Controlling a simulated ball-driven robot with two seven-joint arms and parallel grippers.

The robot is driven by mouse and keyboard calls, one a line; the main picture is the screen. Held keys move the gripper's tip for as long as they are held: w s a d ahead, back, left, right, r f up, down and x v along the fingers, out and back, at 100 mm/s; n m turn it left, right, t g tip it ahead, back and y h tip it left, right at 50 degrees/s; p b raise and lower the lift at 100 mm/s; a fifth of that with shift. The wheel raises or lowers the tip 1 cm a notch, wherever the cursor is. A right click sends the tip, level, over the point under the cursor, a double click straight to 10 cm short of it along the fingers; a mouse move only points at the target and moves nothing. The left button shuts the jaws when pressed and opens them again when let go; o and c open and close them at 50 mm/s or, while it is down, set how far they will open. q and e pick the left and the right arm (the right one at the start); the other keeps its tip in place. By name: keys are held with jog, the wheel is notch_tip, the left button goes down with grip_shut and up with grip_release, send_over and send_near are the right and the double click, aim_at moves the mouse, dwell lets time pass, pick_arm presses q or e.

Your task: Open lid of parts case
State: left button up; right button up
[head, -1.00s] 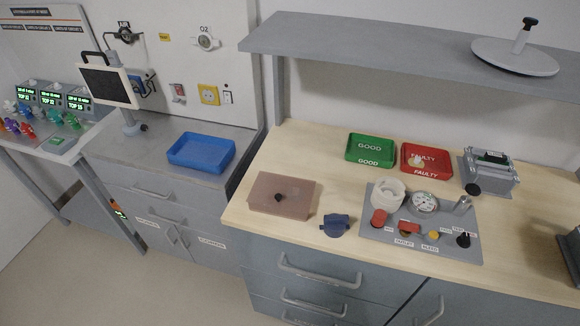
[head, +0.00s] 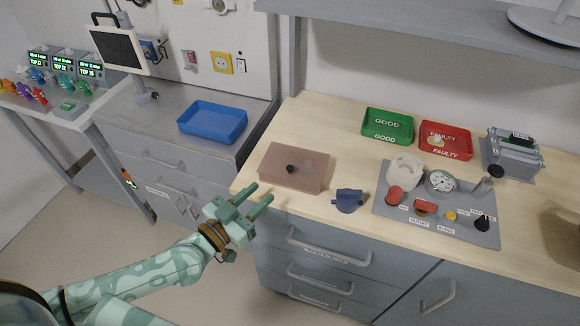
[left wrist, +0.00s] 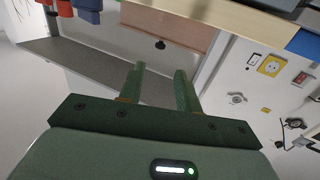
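The parts case (head: 308,174) is a flat, translucent pinkish-brown box near the left end of the wooden bench. Its lid is down, with a dark round knob (head: 290,169) near the lid's middle. The case (left wrist: 172,24) and its knob (left wrist: 160,45) also show in the left wrist view, beyond the fingers. My left gripper (head: 262,193) is open and empty, in front of the bench's left front edge, short of the case and apart from it. It also shows in the left wrist view (left wrist: 160,82). My right gripper is not in view.
A dark blue part (head: 348,200) sits right of the case. A grey panel (head: 440,225) with a gauge and knobs lies further right. Green (head: 387,126) and red (head: 445,140) trays stand behind. A shelf (head: 420,30) overhangs the back. A blue tray (head: 213,122) sits left.

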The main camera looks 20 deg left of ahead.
aim_at(288, 170)
pick_arm(q)
jog(key=b+x, duration=0.1)
jog(key=x, duration=1)
jog(key=shift+w+d, duration=0.1)
jog(key=shift+w, duration=0.2)
grip_shut()
